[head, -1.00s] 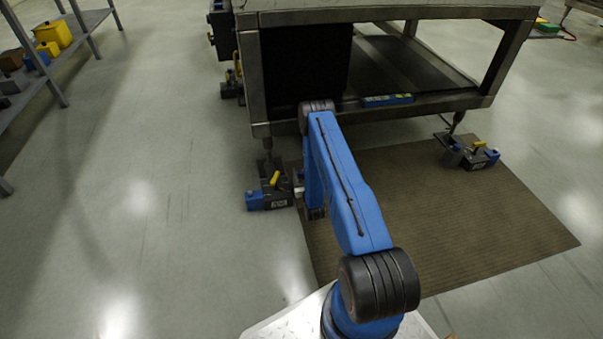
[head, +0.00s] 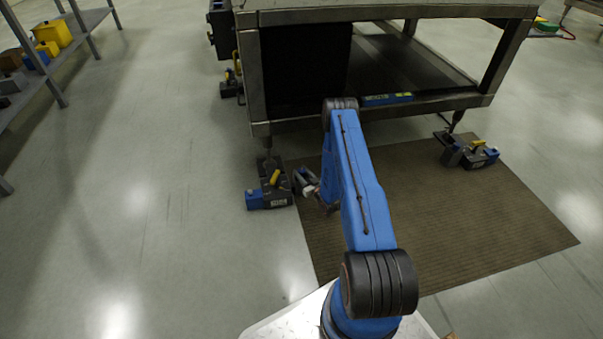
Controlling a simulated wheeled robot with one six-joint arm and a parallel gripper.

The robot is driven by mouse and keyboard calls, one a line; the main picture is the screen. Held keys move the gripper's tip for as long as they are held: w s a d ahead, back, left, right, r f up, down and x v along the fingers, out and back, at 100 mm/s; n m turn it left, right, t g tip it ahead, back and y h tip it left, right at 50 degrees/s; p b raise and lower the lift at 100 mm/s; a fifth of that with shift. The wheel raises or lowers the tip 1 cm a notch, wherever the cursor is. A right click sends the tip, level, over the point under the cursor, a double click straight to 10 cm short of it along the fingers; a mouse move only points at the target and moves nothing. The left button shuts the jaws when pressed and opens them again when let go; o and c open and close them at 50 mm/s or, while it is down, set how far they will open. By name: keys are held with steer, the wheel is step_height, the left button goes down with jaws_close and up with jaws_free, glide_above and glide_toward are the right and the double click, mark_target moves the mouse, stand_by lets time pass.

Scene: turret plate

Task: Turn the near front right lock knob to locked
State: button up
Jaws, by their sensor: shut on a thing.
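The near left foot unit (head: 272,192) of the bench is a dark block with a blue end and a yellow handle (head: 275,177) on top. My gripper (head: 301,180) is at the right side of this block, low above the floor. It is shut on a small part there, seemingly the lock knob, which the jaws and wrist hide. I cannot make out which way the knob points. A similar foot unit (head: 468,154) with a yellow handle (head: 479,143) stands at the right front corner, apart from my gripper.
The dark metal bench frame (head: 390,17) stands over the foot units, with a blue and green object (head: 387,99) on its low shelf. A brown ribbed mat (head: 440,220) lies at right. A shelf rack (head: 62,40) stands far left; the floor between is clear.

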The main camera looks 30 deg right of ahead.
steer(key=n+g+y, duration=0.1)
steer(key=n+y, duration=0.1)
steer(key=y, duration=0.1)
steer(key=n+g+y, duration=0.1)
steer(key=n+y, duration=0.1)
steer(key=y, duration=0.1)
steer(key=n+g+y, duration=0.1)
steer(key=n+y, duration=0.2)
steer(key=y, duration=0.1)
steer(key=shift+w+d+g, duration=0.1)
steer(key=shift+w+g, duration=0.05)
steer(key=shift+g, duration=0.25)
steer(key=n+g+y, duration=0.4)
steer(key=g, duration=0.1)
steer(key=shift+y, duration=0.3)
steer(key=shift+n+g+y, duration=0.8)
steer(key=shift+n+g, duration=0.7)
steer(key=shift+g, duration=0.8)
steer(key=o, duration=1.1)
steer(key=shift+a, duration=0.2)
